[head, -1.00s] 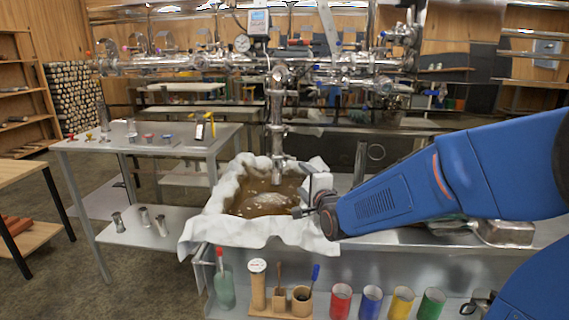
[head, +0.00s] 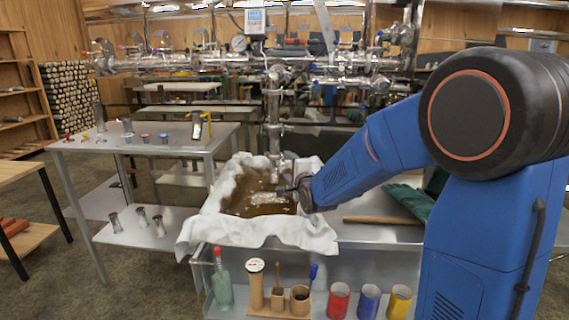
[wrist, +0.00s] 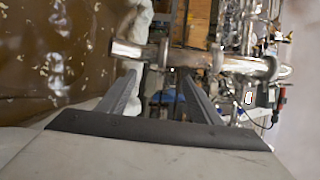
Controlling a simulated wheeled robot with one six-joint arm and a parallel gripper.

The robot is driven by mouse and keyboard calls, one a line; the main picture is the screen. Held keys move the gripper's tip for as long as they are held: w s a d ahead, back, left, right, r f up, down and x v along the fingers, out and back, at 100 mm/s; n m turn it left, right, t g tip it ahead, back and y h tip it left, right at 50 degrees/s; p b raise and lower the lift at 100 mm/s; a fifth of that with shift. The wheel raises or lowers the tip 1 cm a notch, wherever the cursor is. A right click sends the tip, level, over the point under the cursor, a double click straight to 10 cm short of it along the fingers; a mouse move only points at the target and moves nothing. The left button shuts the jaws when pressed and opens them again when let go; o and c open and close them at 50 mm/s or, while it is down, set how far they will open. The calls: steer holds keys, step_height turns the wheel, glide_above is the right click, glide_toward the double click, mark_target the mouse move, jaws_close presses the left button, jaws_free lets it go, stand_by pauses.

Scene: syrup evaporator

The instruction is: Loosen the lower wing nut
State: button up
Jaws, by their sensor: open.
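The shiny vertical pipe (head: 274,110) hangs over the cloth-lined pan, with clamp-like joints along it. In the wrist view the pipe (wrist: 128,50) lies across the picture just past my fingertips, with thicker rings along it. I cannot make out the lower wing nut in either view; it is too small or hidden. My gripper (wrist: 158,78) is open, its two dark fingers spread with nothing held between them. In the head view my gripper (head: 284,190) is small, at the pipe's lower end above the pan. I cannot tell whether it touches the pipe.
The pan of brown liquid (wrist: 60,60) lies close beside my fingers, edged by white cloth (head: 262,230). Pipework with a gauge (head: 239,43) crosses behind. A steel table (head: 165,142) stands left. Coloured cups (head: 339,300) and a bottle (head: 222,284) stand in front.

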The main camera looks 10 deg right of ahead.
mark_target(283, 160)
steer(key=shift+w+a+f, duration=0.1)
steer(key=shift+w, duration=1.25)
steer(key=shift+w+a+f, duration=0.1)
steer(key=shift+w, duration=1.25)
steer(key=c, duration=1.1)
